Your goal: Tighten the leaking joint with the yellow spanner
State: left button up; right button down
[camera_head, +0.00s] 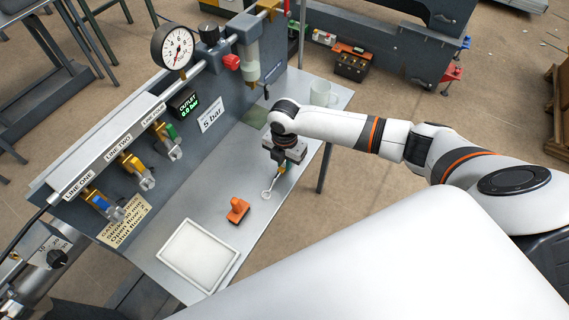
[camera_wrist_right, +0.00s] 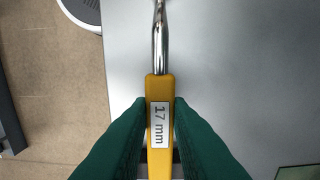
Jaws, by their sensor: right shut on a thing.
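The yellow spanner, labelled 17 mm, lies along the middle of the right wrist view, its yellow handle (camera_wrist_right: 159,95) between my green fingertips and its steel shaft running to the top edge. My right gripper (camera_head: 281,165) is shut on the handle, over the bench's right part. In the head view the spanner's steel ring end (camera_head: 267,193) hangs at or just above the bench top; I cannot tell if it touches. The panel's joints include outlets with blue (camera_head: 101,203), yellow (camera_head: 133,168) and green (camera_head: 168,136) handles. No leak is visible. My left gripper is out of view.
A mug (camera_head: 323,94) stands at the far right edge. The panel carries a gauge (camera_head: 174,47), a display reading 0.0 bar (camera_head: 184,103) and a red knob (camera_head: 232,62).

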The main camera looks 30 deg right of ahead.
aim_at(284, 164)
jog(key=shift+r, duration=0.1)
notch_tip(284, 164, up, 10)
jog(key=b, duration=0.1)
dwell(0.3)
jog(key=c, duration=2.1)
grip_release()
grip_shut()
